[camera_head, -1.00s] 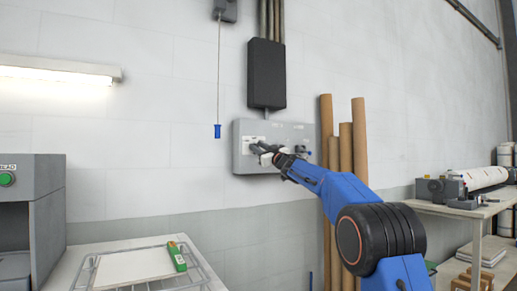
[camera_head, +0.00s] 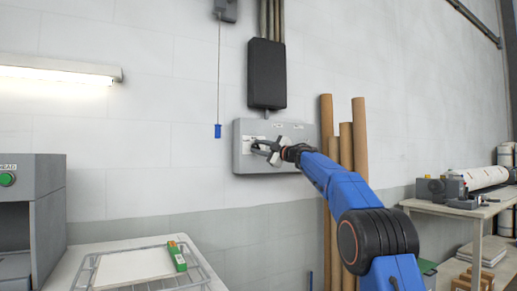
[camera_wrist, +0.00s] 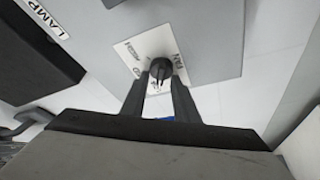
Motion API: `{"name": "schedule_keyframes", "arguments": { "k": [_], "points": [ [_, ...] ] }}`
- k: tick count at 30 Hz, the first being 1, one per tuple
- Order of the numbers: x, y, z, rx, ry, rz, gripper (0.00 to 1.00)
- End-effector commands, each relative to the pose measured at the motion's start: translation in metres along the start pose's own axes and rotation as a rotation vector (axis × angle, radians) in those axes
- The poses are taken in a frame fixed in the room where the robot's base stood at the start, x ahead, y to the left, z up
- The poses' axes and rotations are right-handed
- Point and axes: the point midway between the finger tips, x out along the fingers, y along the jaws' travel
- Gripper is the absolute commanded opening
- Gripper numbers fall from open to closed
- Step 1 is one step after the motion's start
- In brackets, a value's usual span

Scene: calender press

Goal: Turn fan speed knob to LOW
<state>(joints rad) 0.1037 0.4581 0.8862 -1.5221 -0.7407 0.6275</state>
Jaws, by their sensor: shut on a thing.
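The fan speed knob (camera_wrist: 161,68) is a small black round knob on a white plate (camera_wrist: 146,47) marked FAN in the wrist view. The plate sits on a grey control panel (camera_head: 243,160) on the wall. My gripper (camera_wrist: 160,82) is shut on the knob, one dark finger on each side of it. In the head view my gripper (camera_head: 260,147) reaches the left part of the panel and hides the knob. Some of the plate's lettering is covered by the fingers, so the knob's setting cannot be read.
A LAMP label (camera_wrist: 42,17) is at the upper left of the wrist view. A blue-handled pull cord (camera_head: 217,131) hangs left of the panel. Cardboard tubes (camera_head: 327,180) lean at the right, behind my arm. A wire rack (camera_head: 92,270) lies on the bench below.

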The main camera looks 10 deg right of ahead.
Motion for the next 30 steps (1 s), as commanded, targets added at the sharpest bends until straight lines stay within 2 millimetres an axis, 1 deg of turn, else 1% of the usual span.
{"name": "schedule_keyframes", "arguments": {
  "k": [7, 17, 18, 20, 30],
  "points": [
    [0.0003, -0.0013, 0.0005, -0.031, 0.000, -0.015, 0.05],
    [0.0003, -0.0015, 0.0005, -0.032, 0.001, -0.016, 0.05],
    [0.0004, -0.0015, 0.0005, -0.032, 0.001, -0.016, 0.32],
    [0.0003, -0.0014, 0.0005, -0.031, 0.001, -0.015, 0.46],
    [-0.0013, -0.0003, -0.0001, -0.032, 0.000, -0.014, 0.46]
  ]
}}
